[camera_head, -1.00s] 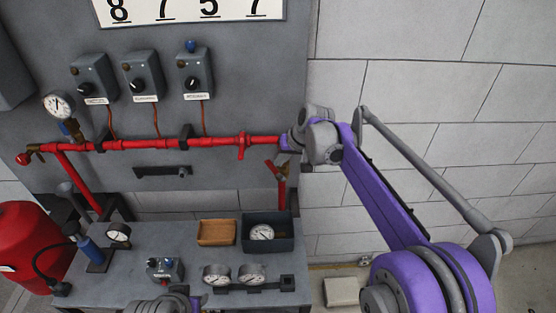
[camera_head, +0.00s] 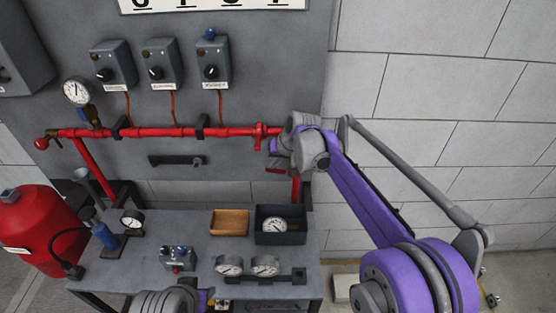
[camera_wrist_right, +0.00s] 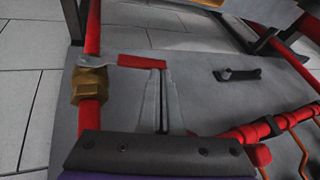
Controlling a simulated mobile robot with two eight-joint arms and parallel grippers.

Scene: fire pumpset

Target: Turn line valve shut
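The line valve has a brass body (camera_wrist_right: 90,84) on a red vertical pipe at the left of the wrist view. Its lever with a red sleeve (camera_wrist_right: 143,62) stands out crosswise to that pipe. In the head view the red sleeve (camera_head: 278,170) shows just below my right gripper (camera_head: 277,151), and the brass body is hidden. In the wrist view my right gripper's grey fingers (camera_wrist_right: 162,75) are close together with a thin dark gap, their tips beside the lever's free end. Contact cannot be told. My left arm's wrist shows at the bottom edge; its gripper (camera_head: 209,300) is mostly cut off.
A red horizontal pipe (camera_head: 185,132) runs along the grey panel. The bench (camera_head: 200,248) holds gauges, a wooden tray (camera_head: 230,222) and a dark bin (camera_head: 281,238). A red tank (camera_head: 35,230) stands at left. The block wall at right is bare.

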